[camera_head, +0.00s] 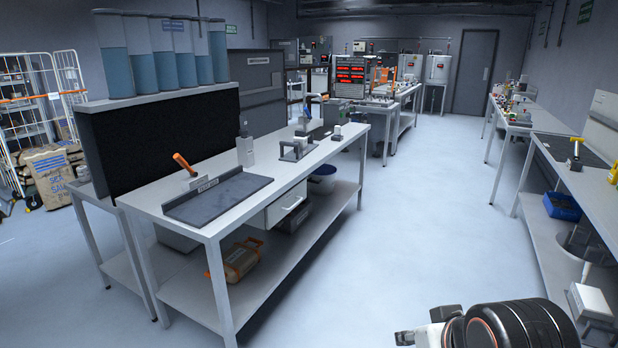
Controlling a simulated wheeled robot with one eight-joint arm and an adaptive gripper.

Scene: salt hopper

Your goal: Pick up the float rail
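I cannot single out the float rail for certain from this distance. Farther along the same bench are a grey upright block (245,151) and a small metal fixture (297,149). At the bottom right my arm shows, with what looks like part of my gripper (405,337) at the frame's edge. It is far from the bench top and touches nothing visible. Its fingers are mostly cut off.
A lower shelf (185,292) holds an orange-and-tan case (242,260). A right-hand bench (545,160) carries a yellow-handled tool (576,150) and a blue bin (562,206) below. A wire cage cart (28,110) stands left beside sacks (52,172). The central aisle floor is clear.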

